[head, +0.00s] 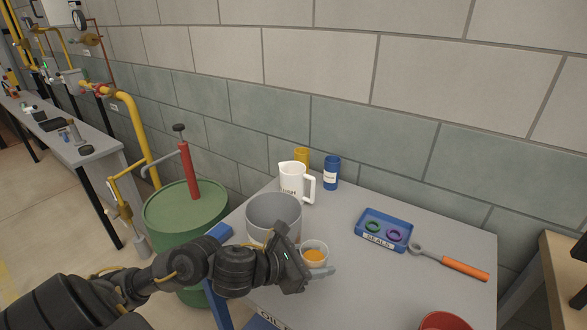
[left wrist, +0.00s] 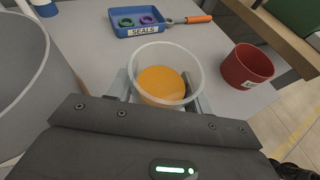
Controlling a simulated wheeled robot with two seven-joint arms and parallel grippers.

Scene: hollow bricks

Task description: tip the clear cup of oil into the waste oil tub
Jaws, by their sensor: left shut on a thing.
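The clear cup (head: 315,251) holds orange oil and stands upright at the front middle of the table. It also shows large in the left wrist view (left wrist: 164,72). My left gripper (head: 318,272) is shut on the cup, with a finger on each side of it. A large grey tub (head: 274,211), which looks like the waste oil tub, stands just left of and behind the cup. Its front is partly hidden by my left arm, and no label on it shows. The tub also fills the left edge of the left wrist view (left wrist: 25,80). My right gripper is not in view.
A white jug (head: 293,180), a yellow can (head: 301,157) and a blue can (head: 332,172) stand behind the tub. A blue seals tray (head: 383,230), an orange-handled tool (head: 450,263) and a red tub (head: 446,321) lie to the right. A green drum (head: 185,215) stands left of the table.

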